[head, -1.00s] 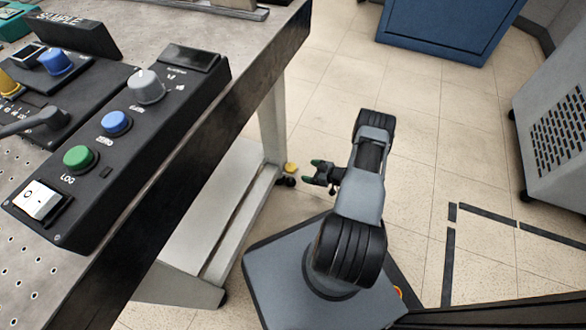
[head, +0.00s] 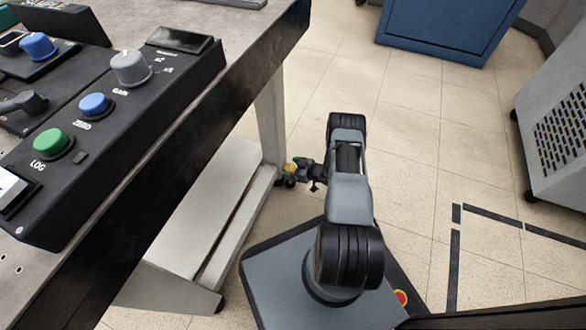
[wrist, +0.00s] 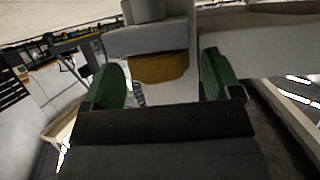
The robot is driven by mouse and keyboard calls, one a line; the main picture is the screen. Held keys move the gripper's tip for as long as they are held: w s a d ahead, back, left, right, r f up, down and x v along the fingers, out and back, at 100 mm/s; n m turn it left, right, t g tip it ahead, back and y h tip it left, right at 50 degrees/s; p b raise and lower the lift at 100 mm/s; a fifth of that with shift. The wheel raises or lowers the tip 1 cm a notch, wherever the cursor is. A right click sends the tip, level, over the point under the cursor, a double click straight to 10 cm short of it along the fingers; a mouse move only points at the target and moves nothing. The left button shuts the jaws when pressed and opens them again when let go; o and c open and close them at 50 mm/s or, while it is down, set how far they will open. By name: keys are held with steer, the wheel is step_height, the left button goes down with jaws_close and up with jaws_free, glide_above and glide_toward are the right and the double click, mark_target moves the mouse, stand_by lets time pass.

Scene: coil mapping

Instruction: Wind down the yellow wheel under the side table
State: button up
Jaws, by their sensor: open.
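The yellow wheel (head: 290,168) is low by the foot of the side table (head: 190,150), near the floor. In the wrist view the yellow wheel (wrist: 158,69) shows below a grey block, between the two green fingertips. My gripper (head: 298,170) is at the wheel, level with it in the head view. In the wrist view my gripper (wrist: 165,80) is open, with a finger on each side of the wheel and visible gaps. Part of the wheel is hidden by the grey block above it.
A control box (head: 120,100) with knobs stands on the table top. A table leg (head: 270,120) and lower shelf (head: 205,190) are close to my gripper. A blue cabinet (head: 450,30) and a grey vented cabinet (head: 560,130) stand away across open floor (head: 420,130).

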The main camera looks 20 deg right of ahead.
steer(key=c, duration=0.9)
steer(key=shift+a+r+m+t+h+p, duration=0.15)
steer(key=shift+m+t+h+p, duration=0.15)
steer(key=shift+m+h+p, duration=0.15)
steer(key=shift+c, duration=0.2)
steer(key=shift+s+m+t+h, duration=0.1)
steer(key=shift+m+t+h, duration=0.4)
steer(key=shift+m+h, duration=0.6)
steer(key=o, duration=0.9)
steer(key=shift+o, duration=0.2)
steer(key=shift+a, duration=0.1)
steer(key=shift+n+y, duration=0.25)
steer(key=shift+y, duration=0.1)
